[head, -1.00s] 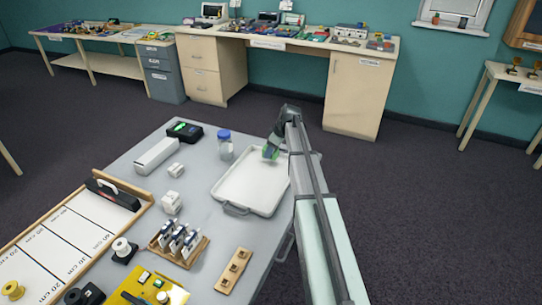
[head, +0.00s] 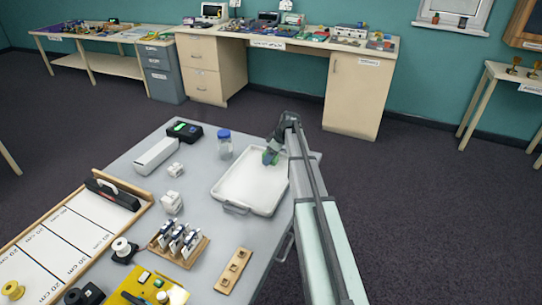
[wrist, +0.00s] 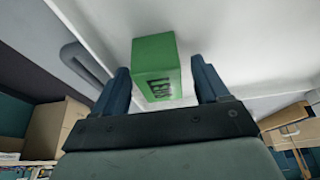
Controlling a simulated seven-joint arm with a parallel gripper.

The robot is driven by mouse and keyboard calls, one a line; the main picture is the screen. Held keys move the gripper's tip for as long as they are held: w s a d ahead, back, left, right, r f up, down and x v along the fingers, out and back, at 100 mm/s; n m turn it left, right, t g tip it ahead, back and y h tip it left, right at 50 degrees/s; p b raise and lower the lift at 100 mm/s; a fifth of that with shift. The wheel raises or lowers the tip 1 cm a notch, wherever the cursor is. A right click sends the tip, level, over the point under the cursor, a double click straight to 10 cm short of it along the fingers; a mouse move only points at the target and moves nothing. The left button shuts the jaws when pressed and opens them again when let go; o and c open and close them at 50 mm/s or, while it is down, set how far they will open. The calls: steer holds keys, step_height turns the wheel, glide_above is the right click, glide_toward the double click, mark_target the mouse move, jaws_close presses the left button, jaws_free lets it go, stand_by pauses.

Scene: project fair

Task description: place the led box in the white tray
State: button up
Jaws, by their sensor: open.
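The led box (wrist: 158,70) is a small green block with dark lettering. In the wrist view it sits between my gripper's two fingers, with a gap showing on each side. My gripper (wrist: 160,64) is open around it. The white tray (wrist: 215,28) fills the background behind the box. In the head view the white tray (head: 245,188) lies on the grey table, and the green box (head: 269,158) shows at its far right part, partly hidden by my gripper (head: 273,150). I cannot tell for sure whether the box touches the tray floor.
A blue-lidded jar (head: 225,146) stands just left of the tray's far end. A wooden rack (head: 179,246) and a wooden strip (head: 233,270) lie in front of the tray. White blocks (head: 172,202) stand to the left. The rest of the tray is empty.

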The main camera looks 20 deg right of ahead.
steer(key=v, duration=1.2)
steer(key=shift+r, duration=0.15)
stand_by(0.3)
